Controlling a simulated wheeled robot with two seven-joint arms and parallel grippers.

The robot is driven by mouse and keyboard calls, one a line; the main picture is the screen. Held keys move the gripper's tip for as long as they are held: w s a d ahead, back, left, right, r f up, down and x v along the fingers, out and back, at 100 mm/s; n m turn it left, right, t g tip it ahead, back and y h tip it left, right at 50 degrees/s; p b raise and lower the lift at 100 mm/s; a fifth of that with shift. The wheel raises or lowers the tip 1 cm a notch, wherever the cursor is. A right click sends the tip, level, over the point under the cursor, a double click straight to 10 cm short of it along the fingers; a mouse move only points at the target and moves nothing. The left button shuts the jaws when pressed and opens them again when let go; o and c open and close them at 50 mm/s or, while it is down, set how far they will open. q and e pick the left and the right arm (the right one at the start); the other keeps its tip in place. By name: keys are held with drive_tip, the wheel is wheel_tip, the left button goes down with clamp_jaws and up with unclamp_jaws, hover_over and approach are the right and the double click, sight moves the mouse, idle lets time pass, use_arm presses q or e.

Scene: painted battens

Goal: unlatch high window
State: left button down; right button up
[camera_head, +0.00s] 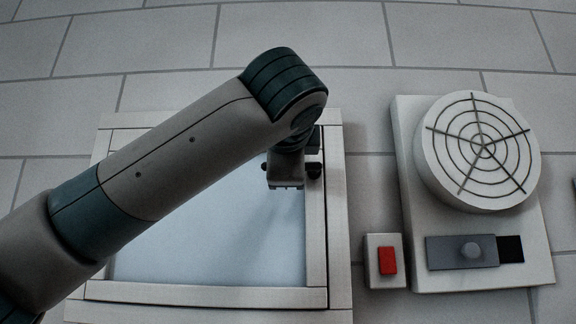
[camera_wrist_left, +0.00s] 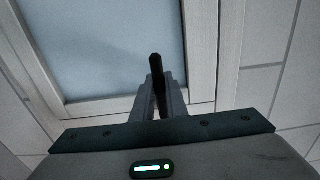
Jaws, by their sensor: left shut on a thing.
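The window has a pale wooden frame (camera_head: 200,294) around a light blue pane (camera_head: 235,245); my left arm crosses it in the head view. The frame (camera_wrist_left: 203,50) and pane (camera_wrist_left: 105,40) also show in the left wrist view. My left gripper (camera_head: 287,187) is at the right side of the window, near the inner frame's right stile. In the left wrist view my left gripper (camera_wrist_left: 158,90) is shut on a dark bar-shaped handle (camera_wrist_left: 155,65), whose tip sticks out beyond the fingers. The handle's base and the latch are hidden. My right gripper is not in view.
Right of the window, a small white plate carries a red rocker switch (camera_head: 387,261). Beside it is a white panel (camera_head: 410,200) with a round fan grille (camera_head: 482,148) and a grey slider (camera_head: 465,251). Tiled wall (camera_head: 345,55) surrounds them.

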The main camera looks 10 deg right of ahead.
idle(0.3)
use_arm(q)
drive_tip(key=c, duration=1.8)
unclamp_jaws()
drive_tip(key=shift+d, duration=0.1)
drive_tip(key=shift+o, duration=0.2)
drive_tip(key=shift+s, duration=0.15)
